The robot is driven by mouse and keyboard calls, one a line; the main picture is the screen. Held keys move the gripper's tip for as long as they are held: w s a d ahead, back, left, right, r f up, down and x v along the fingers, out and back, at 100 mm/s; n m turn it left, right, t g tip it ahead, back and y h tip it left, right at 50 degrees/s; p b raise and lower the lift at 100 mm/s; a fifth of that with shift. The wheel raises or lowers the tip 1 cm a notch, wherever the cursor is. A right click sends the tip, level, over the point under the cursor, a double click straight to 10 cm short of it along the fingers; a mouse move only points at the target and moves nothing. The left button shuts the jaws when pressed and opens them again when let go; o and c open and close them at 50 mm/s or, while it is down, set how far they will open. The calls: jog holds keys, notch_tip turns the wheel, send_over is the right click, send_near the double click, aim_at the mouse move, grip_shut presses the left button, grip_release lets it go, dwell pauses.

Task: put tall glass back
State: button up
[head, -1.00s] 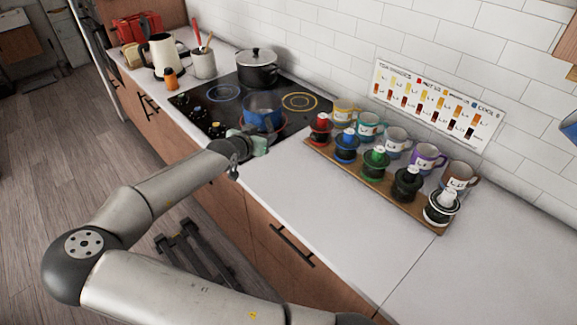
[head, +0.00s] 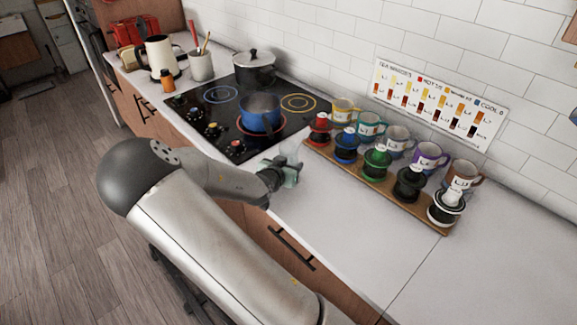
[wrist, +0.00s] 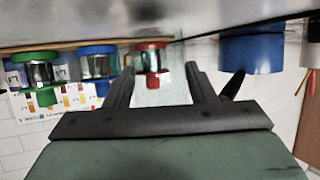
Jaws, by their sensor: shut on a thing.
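My gripper (head: 288,173) is over the white counter, between the stove and the wooden rack. It is shut on the tall glass (head: 297,160), which is clear and shows only faintly at the fingertips. In the wrist view, which is upside down, the two dark fingers of my gripper (wrist: 160,88) stand on either side of the pale, see-through glass (wrist: 157,97). I cannot tell whether the base of the glass touches the counter.
A wooden rack (head: 425,225) of colored mugs and drippers stands to the right; its red dripper (head: 320,128) is nearest the glass. A blue pot (head: 260,112) sits on the black stove (head: 195,98) to the left. The counter (head: 325,222) in front of the rack is clear.

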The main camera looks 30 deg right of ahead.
jog(key=shift+f, duration=0.25)
jog(key=o, duration=1.1)
jog(key=shift+f, duration=0.1)
